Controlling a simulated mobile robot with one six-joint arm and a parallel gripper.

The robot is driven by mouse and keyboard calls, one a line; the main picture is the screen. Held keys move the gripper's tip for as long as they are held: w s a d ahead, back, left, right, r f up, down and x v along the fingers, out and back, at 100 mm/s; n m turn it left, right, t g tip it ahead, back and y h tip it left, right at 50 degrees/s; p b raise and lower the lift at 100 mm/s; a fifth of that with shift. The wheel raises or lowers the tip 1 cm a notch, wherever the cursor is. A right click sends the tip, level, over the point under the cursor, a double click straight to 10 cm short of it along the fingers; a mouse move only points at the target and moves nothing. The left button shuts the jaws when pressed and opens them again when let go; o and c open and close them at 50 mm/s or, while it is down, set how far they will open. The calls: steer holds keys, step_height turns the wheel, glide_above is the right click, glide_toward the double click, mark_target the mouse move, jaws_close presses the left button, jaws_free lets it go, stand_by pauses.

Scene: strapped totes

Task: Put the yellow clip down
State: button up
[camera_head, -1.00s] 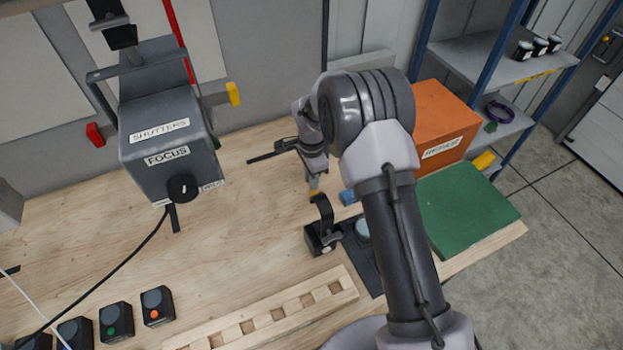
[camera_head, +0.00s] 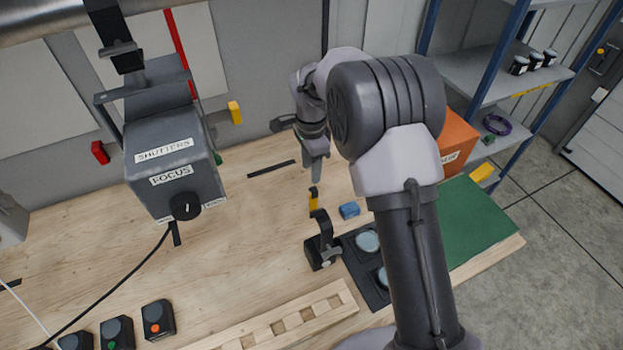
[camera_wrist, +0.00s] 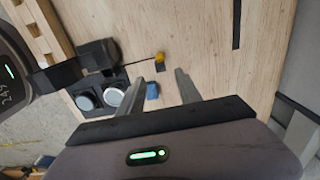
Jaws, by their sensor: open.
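The yellow clip (camera_head: 313,199) is on the wooden bench just behind a small black stand with a curved arm (camera_head: 321,243). It also shows in the wrist view as a small yellow piece with a dark part (camera_wrist: 160,58). My gripper (camera_head: 317,168) is above and behind the clip, apart from it. In the wrist view its two fingers (camera_wrist: 159,76) are spread with nothing between their tips, and the clip lies beyond them.
A small blue block (camera_head: 349,210) lies right of the clip, near a black tray with round lenses (camera_head: 367,243). A slotted wooden rack (camera_head: 290,322) is in front. A grey shutter box (camera_head: 168,165) hangs at left. The bench between is bare.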

steer(key=s+d+r+n+t+y, duration=0.1)
steer(key=s+d+r+n, duration=0.15)
steer(key=s+r, duration=0.45)
steer(key=s+d+r+n+t, duration=0.1)
steer(key=s+d+r, duration=0.25)
steer(key=r, duration=0.75)
steer(key=s+d+r+n+t, duration=0.1)
steer(key=s+n+t, duration=0.1)
steer(key=s, duration=0.8)
steer(key=s+d+r+n+t+y, duration=0.1)
steer(key=s+r+n, duration=0.1)
steer(key=s, duration=0.8)
steer(key=shift+s+r+n+t, duration=0.15)
steer(key=shift+n+t, duration=0.25)
steer(key=shift+n, duration=0.35)
steer(key=shift+d, duration=0.1)
